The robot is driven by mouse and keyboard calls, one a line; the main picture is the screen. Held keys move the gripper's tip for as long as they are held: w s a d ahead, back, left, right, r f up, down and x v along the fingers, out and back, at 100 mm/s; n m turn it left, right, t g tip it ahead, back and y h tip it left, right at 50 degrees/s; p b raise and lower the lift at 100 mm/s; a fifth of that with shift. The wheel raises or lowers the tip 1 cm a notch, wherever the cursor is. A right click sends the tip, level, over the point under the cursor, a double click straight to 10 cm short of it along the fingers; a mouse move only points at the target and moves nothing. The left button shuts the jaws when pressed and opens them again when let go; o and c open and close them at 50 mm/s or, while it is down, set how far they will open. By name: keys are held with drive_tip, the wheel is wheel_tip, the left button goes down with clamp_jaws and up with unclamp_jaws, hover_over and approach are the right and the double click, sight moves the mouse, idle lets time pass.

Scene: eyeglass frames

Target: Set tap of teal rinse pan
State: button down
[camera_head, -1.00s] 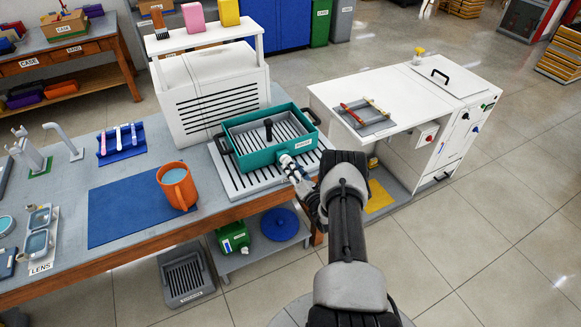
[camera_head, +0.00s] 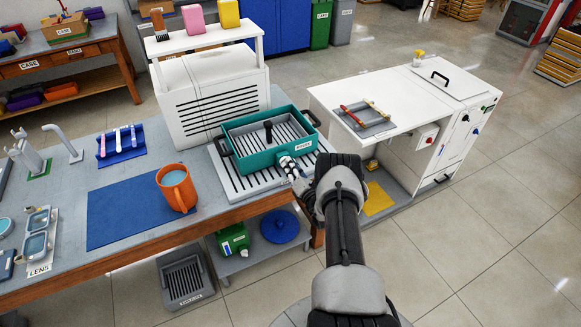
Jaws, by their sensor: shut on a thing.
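The teal rinse pan (camera_head: 262,157) sits on a grey ribbed drain board (camera_head: 238,186) at the right end of the bench. It has dark handles at its ends, a slatted floor and a dark upright post inside. My gripper (camera_head: 287,164) is at the pan's front wall, near its right part, where the tap would sit. It is shut on the tap there; the tap itself is mostly hidden by the fingers. My arm reaches in from the lower right.
An orange mug (camera_head: 175,188) of liquid stands on a blue mat (camera_head: 118,212) left of the pan. A white machine (camera_head: 205,100) stands behind it. A white cabinet (camera_head: 400,90) with a small rack (camera_head: 366,118) is to the right. Open floor lies in front.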

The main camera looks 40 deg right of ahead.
drive_tip(key=shift+n, duration=0.3)
drive_tip(key=n+b, duration=0.3)
drive_tip(key=n, duration=0.1)
drive_tip(key=shift+a, duration=0.15)
drive_tip(key=n+b, duration=0.2)
drive_tip(key=n, duration=0.2)
drive_tip(key=shift+w+a+n, duration=0.1)
drive_tip(key=shift+a+n, duration=0.05)
drive_tip(key=shift+n, duration=0.25)
drive_tip(key=n+b, duration=0.2)
drive_tip(key=n, duration=0.2)
drive_tip(key=shift+a+n, duration=0.15)
drive_tip(key=shift+n, duration=0.15)
drive_tip(key=shift+a+n+b, duration=0.1)
drive_tip(key=shift+n+b, duration=1)
drive_tip(key=shift+n, duration=0.8)
drive_tip(key=c, duration=1.7)
unclamp_jaws()
drive_tip(key=shift+o, duration=0.2)
